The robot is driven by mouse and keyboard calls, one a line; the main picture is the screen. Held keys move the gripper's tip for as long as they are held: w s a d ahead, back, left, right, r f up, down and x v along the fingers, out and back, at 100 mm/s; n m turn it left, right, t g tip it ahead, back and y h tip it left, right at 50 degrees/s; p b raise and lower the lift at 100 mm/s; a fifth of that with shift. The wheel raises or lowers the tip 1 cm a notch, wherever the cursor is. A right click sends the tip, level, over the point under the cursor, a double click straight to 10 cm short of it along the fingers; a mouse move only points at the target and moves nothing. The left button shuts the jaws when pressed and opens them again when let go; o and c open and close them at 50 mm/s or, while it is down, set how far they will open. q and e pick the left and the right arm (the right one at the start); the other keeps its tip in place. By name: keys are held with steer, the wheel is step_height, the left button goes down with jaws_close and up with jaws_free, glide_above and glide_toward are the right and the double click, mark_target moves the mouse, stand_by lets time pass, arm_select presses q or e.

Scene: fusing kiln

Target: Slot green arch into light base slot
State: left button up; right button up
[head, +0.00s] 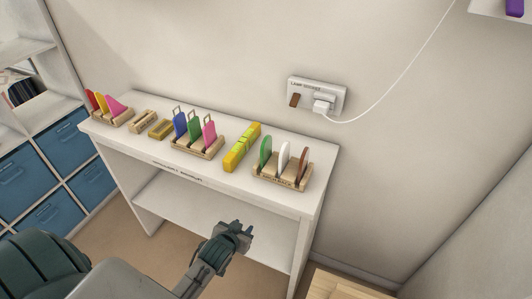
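A green rounded piece (265,150) stands upright at the left end of the right wooden rack (280,181), beside a white and a brown piece. Another green piece (195,131) stands in the middle rack (196,151), between a blue and a pink one. I cannot tell which is the green arch. A light wooden base (143,120) with nothing standing in it lies left of a yellower base (160,129). My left gripper (243,230) is in front of the table, below its top and apart from all pieces; its finger opening is unclear. My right gripper is out of view.
A yellow block (242,148) lies between the middle and right racks. A left rack (112,117) holds red, yellow and pink pieces. The white table's (232,183) front strip is clear. A wall socket (317,95) with a white cable is behind.

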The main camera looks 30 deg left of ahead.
arm_select(q)
step_height(320, 180, up, 16)
steer(key=w+d+t, duration=0.1)
steer(key=w+t, duration=0.1)
steer(key=t, duration=0.1)
steer(key=t+p, duration=0.1)
steer(key=t, duration=0.3)
glide_toward(268, 136)
steer(key=shift+h, duration=0.3)
steer(key=w, duration=0.1)
steer(key=w+p, duration=0.1)
steer(key=w, duration=0.3)
steer(key=shift+f+p, duration=0.35)
steer(key=shift+p, duration=0.05)
steer(key=w+p, duration=0.1)
steer(key=w, duration=0.1)
steer(key=w+a+p, duration=0.1)
steer(key=w+p, duration=0.1)
steer(key=shift+w, duration=0.25)
steer(key=shift+w+f, duration=0.15)
steer(key=shift+w, duration=0.2)
steer(key=shift+s, duration=0.1)
jaws_close()
